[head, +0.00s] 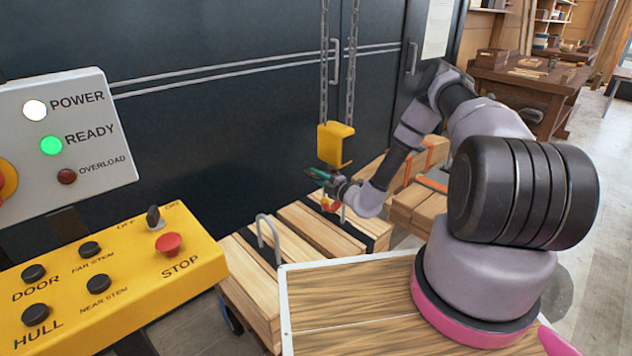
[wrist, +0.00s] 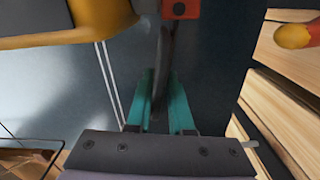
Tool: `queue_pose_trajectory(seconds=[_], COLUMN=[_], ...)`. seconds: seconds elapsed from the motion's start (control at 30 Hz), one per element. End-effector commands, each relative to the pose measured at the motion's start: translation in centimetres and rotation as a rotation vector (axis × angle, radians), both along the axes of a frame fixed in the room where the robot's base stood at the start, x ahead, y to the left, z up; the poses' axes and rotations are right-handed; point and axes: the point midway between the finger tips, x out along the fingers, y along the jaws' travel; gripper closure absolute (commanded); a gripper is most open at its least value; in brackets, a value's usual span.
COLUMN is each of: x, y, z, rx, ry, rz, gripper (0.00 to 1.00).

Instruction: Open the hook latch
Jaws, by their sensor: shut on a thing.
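The yellow hoist block (head: 335,146) hangs on two chains in front of the dark doors, and its yellow edge fills the upper left of the wrist view (wrist: 70,25). My gripper (head: 316,174) reaches in from the right, just below the block. In the wrist view my gripper (wrist: 157,80) has its teal fingers closed on a dark, narrow, curved bar, which looks like the hook latch (wrist: 164,50). A red piece with a bolt (wrist: 180,9) is at its upper end. An orange-red hook part (head: 329,204) shows below my gripper. How far the latch stands open is not clear.
Timber stacks (head: 310,228) with dark straps and a grey metal loop (head: 268,232) lie below. More orange-strapped timber (head: 420,195) is behind my arm. A yellow control box (head: 110,275) stands at left. A yellow-and-red rounded end (wrist: 293,37) is at right in the wrist view.

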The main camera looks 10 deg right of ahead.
Motion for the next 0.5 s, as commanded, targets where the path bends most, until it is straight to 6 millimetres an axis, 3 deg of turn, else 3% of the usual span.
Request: queue_pose_trajectory(seconds=[0.5], x=[0.3], y=[-0.5], z=[1.6], rx=[0.184], ry=[0.121], rz=[0.001], gripper=[1.0])
